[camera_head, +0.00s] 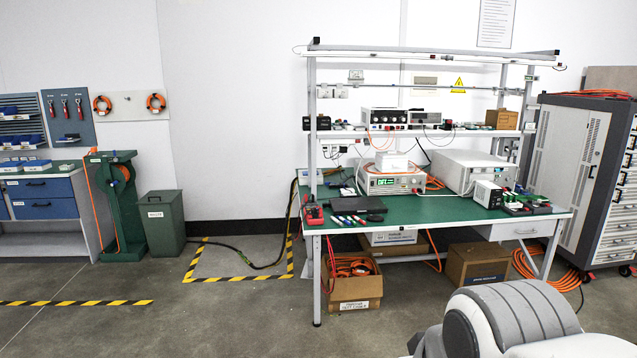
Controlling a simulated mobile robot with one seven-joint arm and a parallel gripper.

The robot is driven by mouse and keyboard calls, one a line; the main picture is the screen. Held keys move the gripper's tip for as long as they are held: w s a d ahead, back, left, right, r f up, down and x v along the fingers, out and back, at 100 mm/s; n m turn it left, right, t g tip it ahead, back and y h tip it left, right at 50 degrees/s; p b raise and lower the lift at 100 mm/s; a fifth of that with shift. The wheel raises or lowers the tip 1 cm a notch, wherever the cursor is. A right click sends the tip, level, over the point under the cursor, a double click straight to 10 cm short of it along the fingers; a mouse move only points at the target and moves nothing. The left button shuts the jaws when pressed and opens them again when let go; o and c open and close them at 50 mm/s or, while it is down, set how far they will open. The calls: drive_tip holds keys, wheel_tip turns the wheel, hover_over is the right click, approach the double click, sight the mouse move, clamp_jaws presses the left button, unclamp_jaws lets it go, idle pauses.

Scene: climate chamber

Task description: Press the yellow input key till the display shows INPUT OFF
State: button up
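A white bench instrument (410,171) with a lit green display (384,182) stands on the green-topped workbench (458,211), left of its middle. The display's characters are too small to read with certainty. I cannot make out a yellow input key on its front at this distance. A small white box (393,161) sits on top of the instrument. My gripper is not in view; only a grey and white part of my own arm shows at the lower right, well in front of the bench.
A larger white instrument (468,170) and a small white unit (488,194) stand to the right on the bench. A dark flat case (357,205) lies in front. An open cardboard box (356,287) sits below. Clear floor (235,315) lies at the left front.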

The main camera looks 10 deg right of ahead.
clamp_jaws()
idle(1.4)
